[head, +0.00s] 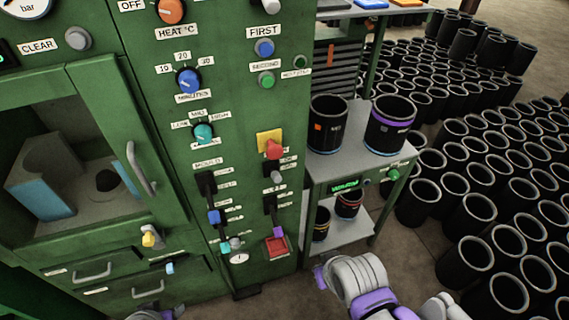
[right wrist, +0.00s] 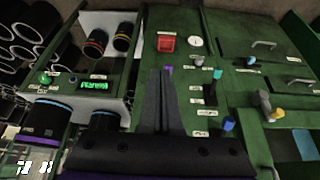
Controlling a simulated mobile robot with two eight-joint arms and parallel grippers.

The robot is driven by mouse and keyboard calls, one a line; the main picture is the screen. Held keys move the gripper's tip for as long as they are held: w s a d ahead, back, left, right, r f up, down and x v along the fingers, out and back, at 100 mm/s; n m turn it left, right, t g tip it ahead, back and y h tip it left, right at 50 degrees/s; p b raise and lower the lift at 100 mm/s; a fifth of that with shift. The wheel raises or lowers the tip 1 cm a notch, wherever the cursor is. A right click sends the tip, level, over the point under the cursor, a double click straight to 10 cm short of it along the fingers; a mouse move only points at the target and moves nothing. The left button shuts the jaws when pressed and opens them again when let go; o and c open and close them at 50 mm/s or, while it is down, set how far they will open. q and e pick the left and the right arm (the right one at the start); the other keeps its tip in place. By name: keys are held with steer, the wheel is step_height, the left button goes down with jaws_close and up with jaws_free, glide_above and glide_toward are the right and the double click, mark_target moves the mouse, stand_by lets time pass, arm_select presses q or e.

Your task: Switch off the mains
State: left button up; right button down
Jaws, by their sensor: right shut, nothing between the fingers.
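A red handle (head: 273,149) on a yellow plate (head: 267,139) is on the front of the green cabinet in the head view; it looks like the mains switch, but its label is too small to read. I cannot make it out in the right wrist view. My right gripper (right wrist: 168,73) is shut and empty. It points at the lower cabinet panel, its tips showing beside a purple lever (right wrist: 169,71). A red square control (right wrist: 166,43) shows beyond the tips and also in the head view (head: 275,246).
The green cabinet (head: 234,70) carries several knobs and levers close together. A grey side table (head: 339,166) with black sleeves stands at its right. Many black sleeves (head: 470,213) crowd the floor further right. A protruding door handle (head: 141,169) is on the left.

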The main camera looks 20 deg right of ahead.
steer(key=m+y+p, duration=0.3)
steer(key=y, duration=0.1)
glide_toward(277, 172)
steer(key=w+v, duration=0.1)
steer(key=v, duration=0.3)
arm_select(q)
steer(key=r, duration=0.1)
steer(key=w+r, duration=0.1)
steer(key=r, duration=0.2)
steer(key=shift+w, duration=0.3)
arm_select(e)
steer(key=shift+s, duration=0.25)
arm_select(q)
steer(key=shift+s+f, duration=0.1)
steer(key=shift+f, duration=0.05)
arm_select(e)
steer(key=x, duration=1)
arm_select(q)
steer(key=shift+s+f+b, duration=0.15)
steer(key=shift+f+b, duration=0.2)
steer(key=shift+b, duration=0.05)
arm_select(e)
steer(key=shift+s+f+n+t, duration=0.15)
steer(key=shift+s+n+t, duration=0.15)
steer(key=shift+t, duration=0.1)
